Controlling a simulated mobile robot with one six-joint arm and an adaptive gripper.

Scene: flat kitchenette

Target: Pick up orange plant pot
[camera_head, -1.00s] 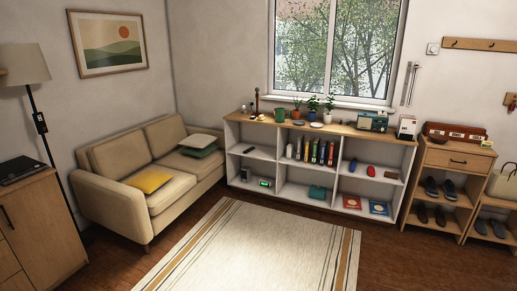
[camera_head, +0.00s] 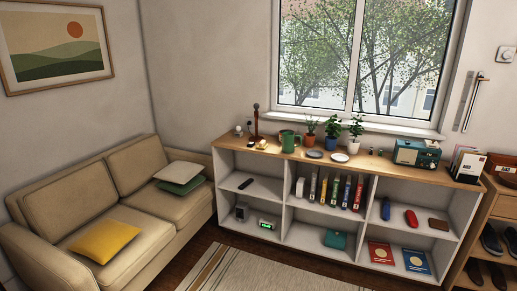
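The orange plant pot (camera_head: 309,139) stands upright on top of the white shelf unit, near the wall under the window, with a small green plant in it. A blue pot (camera_head: 331,142) and a white pot (camera_head: 353,146), each with a plant, stand in a row to its right. A green mug (camera_head: 288,141) is close by on its left and a little in front. A dark round dish (camera_head: 314,154) lies in front of it. My gripper is not in view.
The shelf unit's wooden top (camera_head: 375,165) also holds a pale dish (camera_head: 339,157), a teal radio (camera_head: 416,153) and a dark wooden stand (camera_head: 256,124). A beige sofa (camera_head: 130,200) stands at left. A striped rug (camera_head: 265,275) covers the floor in front.

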